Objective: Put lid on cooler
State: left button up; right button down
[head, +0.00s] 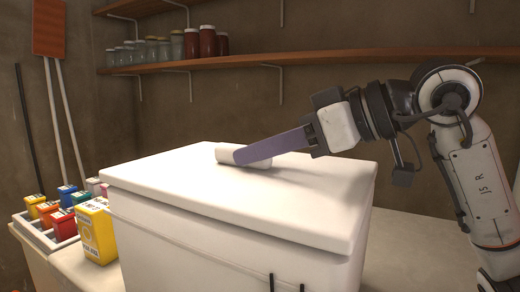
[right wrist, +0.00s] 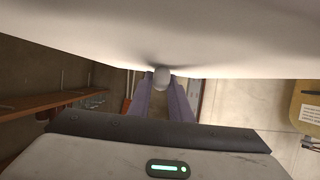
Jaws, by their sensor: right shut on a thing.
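The white cooler (head: 220,262) stands on the counter in the head view. Its white lid (head: 170,172) lies flat over the top, its edges close to lined up with the body. I cannot tell whether it is fully seated. My right gripper (head: 240,156) reaches in from the right, its purple fingers shut on the lid's white handle (head: 228,153). In the right wrist view the handle's end (right wrist: 161,77) shows between the fingers, against the pale lid (right wrist: 160,30). My left gripper is not in view.
A yellow box (head: 97,232) stands just left of the cooler, beside a tray (head: 40,238) of several coloured boxes. A wooden shelf (head: 340,60) with jars (head: 200,42) runs along the back wall. The counter (head: 425,235) right of the cooler looks clear.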

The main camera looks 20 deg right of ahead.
jog(key=shift+f, duration=0.15)
jog(key=c, duration=1.9)
grip_release()
notch_tip(320, 180, up, 4)
send_over(329, 180)
